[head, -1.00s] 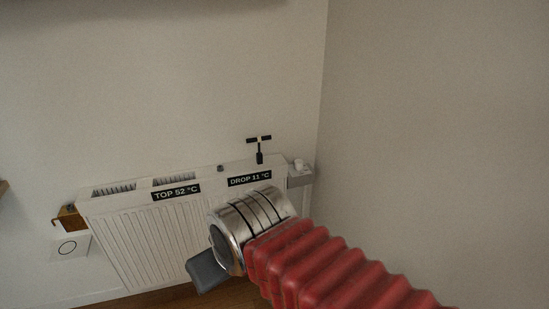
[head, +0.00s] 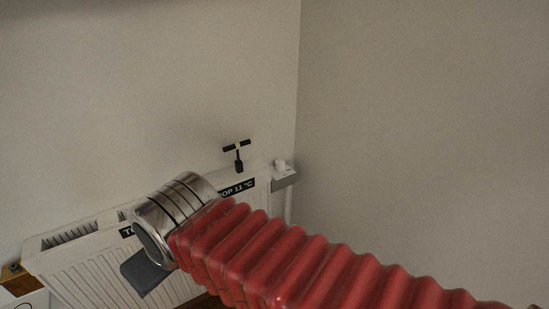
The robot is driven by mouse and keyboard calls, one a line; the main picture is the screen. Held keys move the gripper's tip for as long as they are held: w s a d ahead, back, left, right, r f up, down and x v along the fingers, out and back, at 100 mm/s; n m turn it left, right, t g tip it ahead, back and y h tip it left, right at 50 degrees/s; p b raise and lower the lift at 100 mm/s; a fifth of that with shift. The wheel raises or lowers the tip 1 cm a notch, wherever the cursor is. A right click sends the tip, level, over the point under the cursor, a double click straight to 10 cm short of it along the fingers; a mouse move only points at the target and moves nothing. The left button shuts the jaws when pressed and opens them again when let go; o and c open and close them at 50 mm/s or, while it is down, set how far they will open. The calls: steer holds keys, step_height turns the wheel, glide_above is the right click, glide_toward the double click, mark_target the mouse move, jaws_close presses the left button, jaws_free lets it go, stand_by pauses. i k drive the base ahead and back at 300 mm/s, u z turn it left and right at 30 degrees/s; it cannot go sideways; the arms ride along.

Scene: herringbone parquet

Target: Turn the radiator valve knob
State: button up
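The white ribbed radiator (head: 110,275) hangs along the wall, with its right end near the room corner. A small white knob-like piece (head: 281,164) sits on a grey box (head: 285,178) beyond the radiator's right end; I cannot tell if it is the valve knob. A black T-shaped handle (head: 238,155) stands upright by the top right of the radiator. My gripper (head: 146,273) shows as a dark grey block at the end of my red arm, in front of the radiator and apart from the white piece. Its fingers are not distinguishable.
Two dark labels are on the radiator's upper edge; the right one (head: 238,188) is partly covered by my arm and the left one is mostly hidden. A brass-coloured piece (head: 15,278) is at the far left. The right wall (head: 420,130) is bare.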

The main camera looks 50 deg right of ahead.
mark_target(280, 163)
steer(key=z, duration=0.3)
steer(key=i, duration=0.6)
steer(key=z, duration=0.75)
steer(key=i, duration=0.4)
steer(key=z, duration=0.3)
